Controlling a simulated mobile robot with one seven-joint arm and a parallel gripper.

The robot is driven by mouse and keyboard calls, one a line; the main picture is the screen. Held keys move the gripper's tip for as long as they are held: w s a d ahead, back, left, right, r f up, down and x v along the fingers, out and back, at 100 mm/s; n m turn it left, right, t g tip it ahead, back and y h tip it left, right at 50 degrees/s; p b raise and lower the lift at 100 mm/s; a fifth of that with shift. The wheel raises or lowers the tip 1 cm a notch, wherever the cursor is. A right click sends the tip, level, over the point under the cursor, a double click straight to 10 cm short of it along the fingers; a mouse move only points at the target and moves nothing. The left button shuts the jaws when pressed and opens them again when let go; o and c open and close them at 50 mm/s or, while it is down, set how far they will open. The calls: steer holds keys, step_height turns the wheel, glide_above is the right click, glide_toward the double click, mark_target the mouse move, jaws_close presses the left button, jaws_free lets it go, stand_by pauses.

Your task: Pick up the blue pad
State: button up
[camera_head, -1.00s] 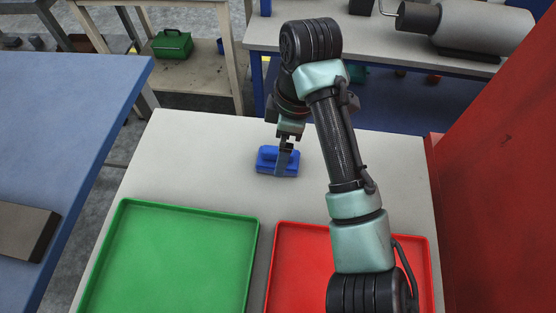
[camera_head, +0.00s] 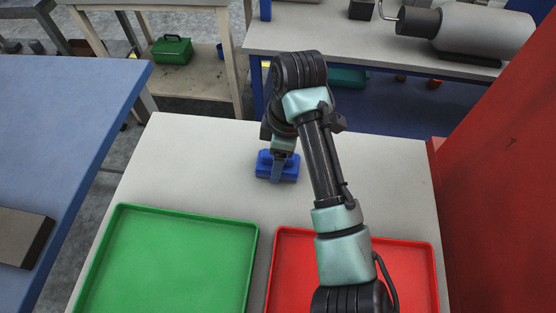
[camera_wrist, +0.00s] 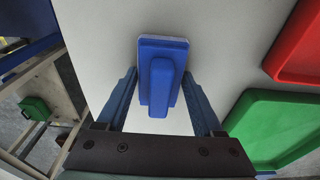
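The blue pad (camera_head: 265,163) lies on the white table (camera_head: 205,150), beyond the two trays. It has a flat base and a raised narrower grip on top, which shows clearly in the wrist view (camera_wrist: 161,85). My gripper (camera_head: 278,170) is low over the pad and hides part of it in the head view. In the wrist view my gripper (camera_wrist: 162,100) is open, with one finger on each side of the pad's raised grip. Gaps show between the fingers and the grip. The height of the fingertips above the table is hard to tell.
A green tray (camera_head: 252,262) and a red tray (camera_head: 433,270) lie on the near part of the white table. A red upright panel (camera_head: 500,180) stands at the right. A blue table (camera_head: 70,130) is at the left. Free tabletop surrounds the pad.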

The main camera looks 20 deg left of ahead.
steer(key=c, duration=0.6)
step_height(320, 180, up, 10)
steer(key=p, duration=0.3)
steer(key=shift+c, duration=0.2)
